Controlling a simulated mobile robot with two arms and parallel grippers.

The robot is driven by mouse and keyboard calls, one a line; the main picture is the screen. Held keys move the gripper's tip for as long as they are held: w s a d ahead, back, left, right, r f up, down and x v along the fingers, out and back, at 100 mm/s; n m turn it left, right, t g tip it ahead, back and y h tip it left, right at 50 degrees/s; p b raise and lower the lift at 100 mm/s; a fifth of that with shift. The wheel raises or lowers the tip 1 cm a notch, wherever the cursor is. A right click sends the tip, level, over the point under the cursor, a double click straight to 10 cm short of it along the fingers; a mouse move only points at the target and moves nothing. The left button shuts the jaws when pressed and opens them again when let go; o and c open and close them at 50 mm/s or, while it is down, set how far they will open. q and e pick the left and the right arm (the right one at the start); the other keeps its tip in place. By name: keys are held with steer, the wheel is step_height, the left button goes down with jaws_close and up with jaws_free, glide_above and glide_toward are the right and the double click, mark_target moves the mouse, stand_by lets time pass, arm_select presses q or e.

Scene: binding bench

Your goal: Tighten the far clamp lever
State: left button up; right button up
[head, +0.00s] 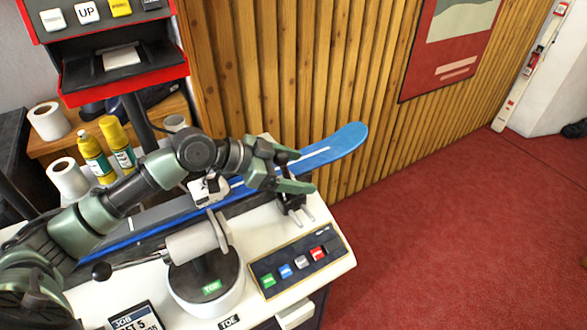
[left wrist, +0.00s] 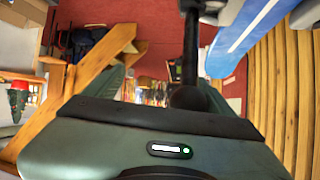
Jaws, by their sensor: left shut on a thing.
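The far clamp (head: 293,200) is a dark clamp with pale metal prongs at the bench's far right end, beside the blue ski (head: 342,142). Its black lever has a round knob (head: 281,158). My left gripper (head: 290,172) is at this lever, with its green fingers around it and shut on it. In the left wrist view, the dark knob (left wrist: 188,98) and its rod (left wrist: 190,50) stand between the fingers, with the ski (left wrist: 243,38) at upper right. The fingers partly hide the lever in the head view. My right gripper is not in view.
A toe unit (head: 205,285) with a black-knobbed lever (head: 102,271) stands on the white bench. A button panel (head: 300,263) lies near its right edge. Yellow bottles (head: 118,142) and white rolls (head: 48,121) are at left. A slatted wood wall (head: 290,70) stands behind.

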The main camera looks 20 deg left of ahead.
arm_select(q)
steer(key=shift+s+d+r, duration=0.1)
steer(key=shift+s+d, duration=0.2)
steer(key=shift+d, duration=0.25)
steer(key=shift+a, duration=0.1)
steer(key=b+v, duration=0.2)
steer(key=v, duration=0.6)
steer(key=shift+w+a, duration=0.15)
steer(key=shift+a, duration=0.2)
steer(key=shift+w, duration=0.1)
